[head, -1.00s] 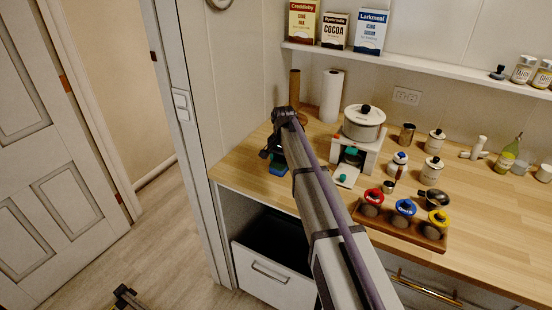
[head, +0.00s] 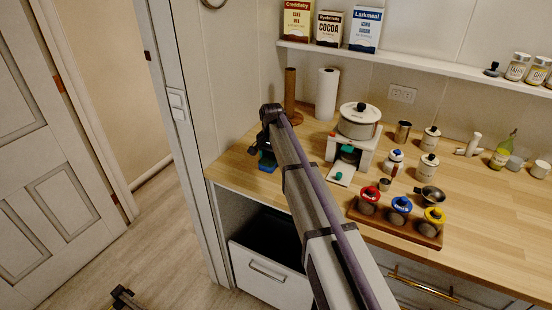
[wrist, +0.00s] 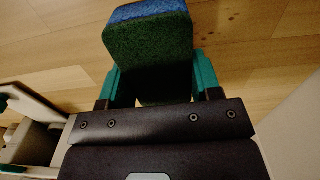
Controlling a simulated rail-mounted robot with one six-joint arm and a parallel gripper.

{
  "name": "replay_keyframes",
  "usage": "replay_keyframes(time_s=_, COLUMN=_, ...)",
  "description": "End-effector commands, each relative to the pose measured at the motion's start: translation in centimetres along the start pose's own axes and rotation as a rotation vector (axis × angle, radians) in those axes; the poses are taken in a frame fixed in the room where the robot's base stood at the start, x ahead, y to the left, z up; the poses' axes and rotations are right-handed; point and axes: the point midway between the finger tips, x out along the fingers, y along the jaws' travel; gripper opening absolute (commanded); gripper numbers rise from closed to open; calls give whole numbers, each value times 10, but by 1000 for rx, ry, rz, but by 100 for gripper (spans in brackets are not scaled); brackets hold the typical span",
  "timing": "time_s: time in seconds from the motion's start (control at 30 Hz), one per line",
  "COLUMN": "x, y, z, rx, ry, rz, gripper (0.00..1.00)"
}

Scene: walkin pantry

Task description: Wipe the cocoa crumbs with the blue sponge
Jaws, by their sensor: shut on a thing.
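The blue sponge (wrist: 150,45) has a dark green scouring face and a blue layer along its far edge. My gripper (wrist: 150,88) is shut on it, with a teal finger on either side. In the head view the blue sponge (head: 267,162) shows in part at the left end of the wooden counter, below my gripper (head: 262,150). I cannot tell whether it touches the counter.
To the right stand a white stand with a pot (head: 359,122), a paper towel roll (head: 327,95) and a rack of colored-lid jars (head: 396,222). A brown cylinder (head: 290,95) is behind my arm. The wall closes the counter's left end. An open drawer (head: 268,272) is below.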

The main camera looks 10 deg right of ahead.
Motion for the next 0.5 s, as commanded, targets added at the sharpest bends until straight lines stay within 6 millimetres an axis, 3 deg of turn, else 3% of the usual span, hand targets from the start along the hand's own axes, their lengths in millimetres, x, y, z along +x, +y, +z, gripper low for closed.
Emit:
replay_keyframes(time_s=0.33, x=2, y=-34, z=-2, rx=-1, ry=0, rz=0, gripper=36)
replay_keyframes(time_s=0.5, x=3, y=-38, z=-1, rx=-1, ry=0, rz=-1, gripper=36)
